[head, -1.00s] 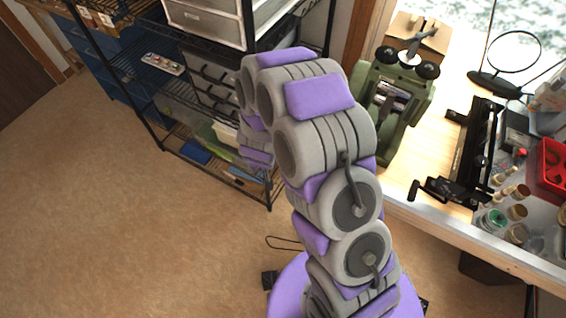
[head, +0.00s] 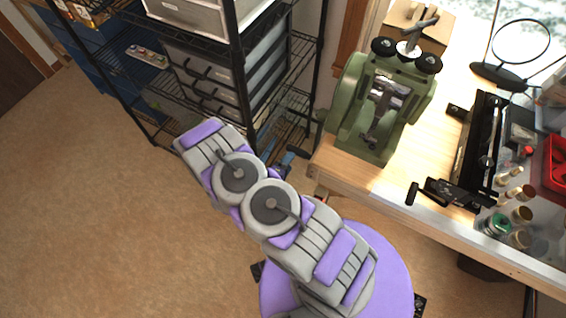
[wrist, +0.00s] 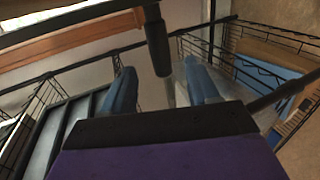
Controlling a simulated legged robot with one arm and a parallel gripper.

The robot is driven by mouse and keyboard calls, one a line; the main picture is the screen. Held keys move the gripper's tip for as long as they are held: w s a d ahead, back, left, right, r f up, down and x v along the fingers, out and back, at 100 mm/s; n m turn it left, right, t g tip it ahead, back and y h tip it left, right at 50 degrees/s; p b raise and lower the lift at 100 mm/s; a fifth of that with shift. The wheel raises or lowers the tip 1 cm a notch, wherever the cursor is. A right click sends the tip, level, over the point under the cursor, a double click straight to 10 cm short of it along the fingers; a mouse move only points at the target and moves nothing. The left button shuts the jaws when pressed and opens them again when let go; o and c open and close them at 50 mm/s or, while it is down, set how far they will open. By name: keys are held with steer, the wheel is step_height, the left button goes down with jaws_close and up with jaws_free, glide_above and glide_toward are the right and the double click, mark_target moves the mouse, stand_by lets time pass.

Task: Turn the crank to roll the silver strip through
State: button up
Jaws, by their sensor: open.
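The green rolling mill (head: 345,105) stands on the wooden bench in the head view, with its rollers (head: 388,90) in a central opening. I cannot clearly make out the silver strip there. My gripper (wrist: 158,68) is open in the wrist view, its two blue-grey fingers apart. A dark cylindrical rod (wrist: 157,42), which looks like the crank's handle, comes down between the fingers, with a gap visible on each side. In the head view my gripper shows only in part, left of the bench corner. The crank is not clear in the head view.
A black wire shelf with drawers (head: 215,80) stands close to the left of the mill. The bench (head: 405,175) also holds a black clamp device (head: 470,150), several bottles and a red bin (head: 555,160). Open floor (head: 90,210) lies at left.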

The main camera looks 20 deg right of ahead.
mark_target(297, 152)
steer(key=x, duration=0.8)
steer(key=shift+w+d+p, duration=0.2)
steer(key=shift+d+p, duration=0.1)
steer(key=shift+p, duration=0.05)
